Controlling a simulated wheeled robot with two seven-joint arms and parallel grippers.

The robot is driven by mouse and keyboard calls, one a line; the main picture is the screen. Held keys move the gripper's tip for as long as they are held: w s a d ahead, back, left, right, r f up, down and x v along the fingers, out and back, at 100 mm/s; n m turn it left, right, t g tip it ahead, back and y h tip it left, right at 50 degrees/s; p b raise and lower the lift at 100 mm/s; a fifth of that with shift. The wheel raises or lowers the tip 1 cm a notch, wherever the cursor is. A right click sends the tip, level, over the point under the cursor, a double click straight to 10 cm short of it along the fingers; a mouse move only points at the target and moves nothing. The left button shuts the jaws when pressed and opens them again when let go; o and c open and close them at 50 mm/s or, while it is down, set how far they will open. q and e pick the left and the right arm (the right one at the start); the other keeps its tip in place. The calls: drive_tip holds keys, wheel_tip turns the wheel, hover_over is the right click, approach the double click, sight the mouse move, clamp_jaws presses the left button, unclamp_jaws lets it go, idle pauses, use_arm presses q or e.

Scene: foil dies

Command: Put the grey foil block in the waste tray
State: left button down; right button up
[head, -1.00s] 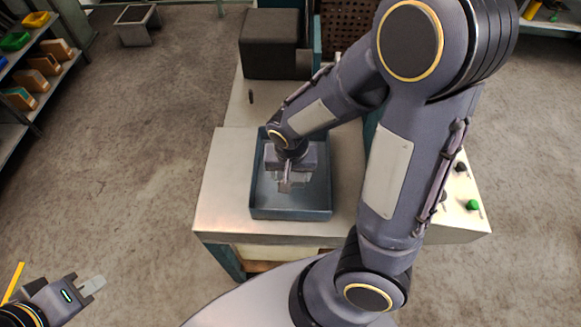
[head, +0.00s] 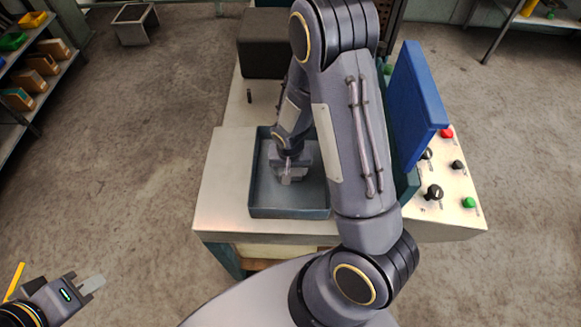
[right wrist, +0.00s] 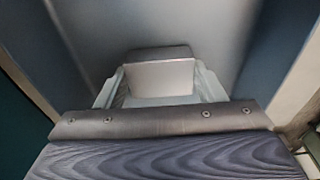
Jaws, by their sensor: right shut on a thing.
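My right gripper (head: 287,180) reaches down inside the walls of a blue-grey open tray (head: 290,213), which I take as the waste tray. In the right wrist view its two pale fingers (right wrist: 160,92) are shut on the grey foil block (right wrist: 160,75), a light-faced block between them. In the head view the block is mostly hidden by the gripper. I cannot tell whether the block touches the tray floor. My left gripper (head: 92,284) is far off at the lower left, seen side-on, with no object visible at it.
The tray stands on a pale bench (head: 222,190). A dark box (head: 268,40) is behind it. To the right are an upright blue panel (head: 415,105) and several knobs, including a green one (head: 469,202). A shelf with bins (head: 45,62) stands at the far left.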

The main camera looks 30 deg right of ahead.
drive_tip(key=shift+f, duration=0.2)
drive_tip(key=o, duration=0.9)
drive_tip(key=shift+o, duration=0.2)
drive_tip(key=shift+r, duration=0.1)
drive_tip(key=shift+r, duration=0.7)
wheel_tip(320, 180, up, 10)
drive_tip(key=s, duration=0.1)
drive_tip(key=s+a+r+n+t+y, duration=0.2)
drive_tip(key=s+r, duration=0.5)
drive_tip(key=s, duration=0.1)
drive_tip(key=s+a+r+n+t+y, duration=0.2)
drive_tip(key=s+r, duration=0.5)
drive_tip(key=s, duration=0.1)
drive_tip(key=shift+s+a+r+n+y, duration=0.15)
drive_tip(key=shift+a+r+n+y, duration=0.05)
drive_tip(key=shift+r+n+y, duration=0.1)
